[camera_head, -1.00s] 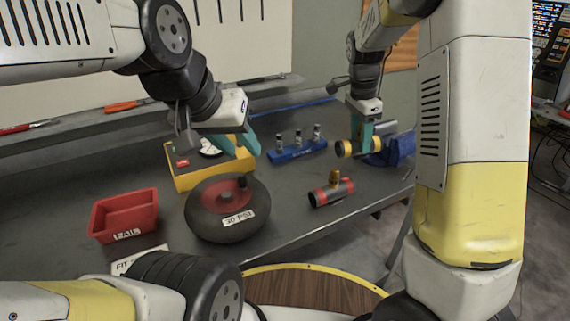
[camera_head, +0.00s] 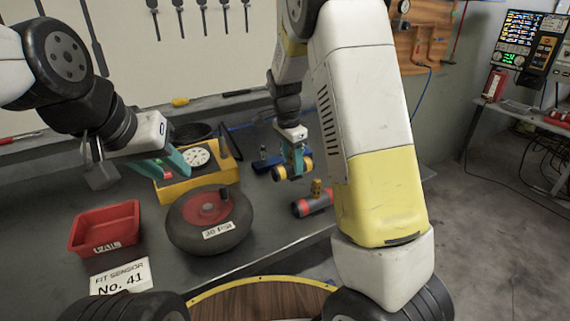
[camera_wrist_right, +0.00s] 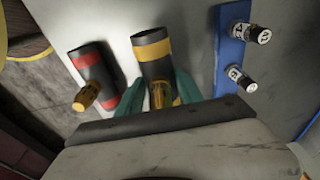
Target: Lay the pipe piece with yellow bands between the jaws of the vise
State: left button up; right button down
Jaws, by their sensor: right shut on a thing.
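The pipe piece with yellow bands (camera_head: 279,174) is in my right gripper (camera_head: 294,158), held over the bench behind the red-banded pipe. In the right wrist view, the dark pipe piece with yellow bands (camera_wrist_right: 152,52) has its brass stub between the teal fingers of my right gripper (camera_wrist_right: 160,92). My left gripper (camera_head: 166,166) is empty, its teal fingers apart, above the yellow box with a dial. The vise is not seen now; my right arm covers the bench's right part.
A red-banded pipe (camera_head: 312,203) lies close in front of the held pipe. A blue rack (camera_wrist_right: 229,55) with small cylinders is beside it. A tire (camera_head: 210,235), a red tray (camera_head: 104,245), a yellow dial box (camera_head: 200,182) and a sign (camera_head: 121,277) occupy the bench's left.

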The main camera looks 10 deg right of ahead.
aim_at(293, 172)
jog(key=shift+f, duration=1.9)
jog(key=shift+f, duration=0.1)
jog(key=c, duration=0.8)
grip_release()
jog(key=shift+o, duration=0.2)
jog(key=r, duration=0.8)
jog(key=a+r, duration=0.1)
jog(key=r, duration=0.3)
jog(key=shift+s+a, duration=0.1)
jog(key=shift+s, duration=0.2)
jog(key=s+d+r+n+t+y, duration=0.1)
jog(key=s+r+n+t, duration=0.1)
jog(key=s, duration=0.6)
jog(key=s+d+r+n+t+y, duration=0.1)
jog(key=s+r+n, duration=0.3)
jog(key=s+n, duration=0.3)
jog(key=s+d+r+n+t+y, duration=0.1)
jog(key=s+n, duration=0.4)
jog(key=s, duration=0.5)
jog(key=shift+s+d+r+t, duration=0.25)
jog(key=shift+r+t, duration=0.55)
jog(key=shift+r, duration=0.55)
